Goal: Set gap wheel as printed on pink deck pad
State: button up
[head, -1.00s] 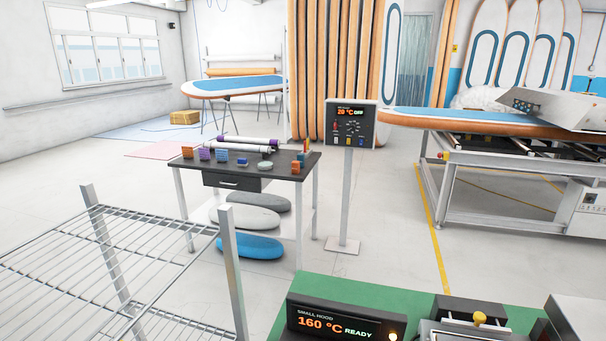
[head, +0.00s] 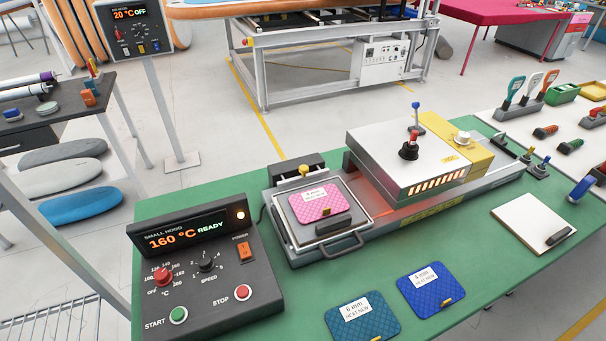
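The pink deck pad (head: 320,203) lies on a framed tray (head: 351,243) at the left end of the small hood machine. Its white label ends in "mm", but the number is too small to read surely. The metal hood (head: 392,180) stands to its right. A black knob with a red top (head: 409,150) sits on the hood. A pale round knob (head: 462,138) sits on the yellow housing (head: 457,157), and a yellow knob (head: 304,171) is behind the tray. I cannot tell which is the gap wheel. My gripper is not in view.
The control box (head: 208,265) reads 160 °C READY. A teal pad (head: 362,317) and a blue pad (head: 431,290), both labelled, lie in front on the green bench (head: 290,305). A clipboard (head: 533,222) and several hand tools are at right. A rack (head: 50,325) stands at lower left.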

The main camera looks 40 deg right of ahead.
aim_at(463, 138)
jog(key=z, duration=1.4)
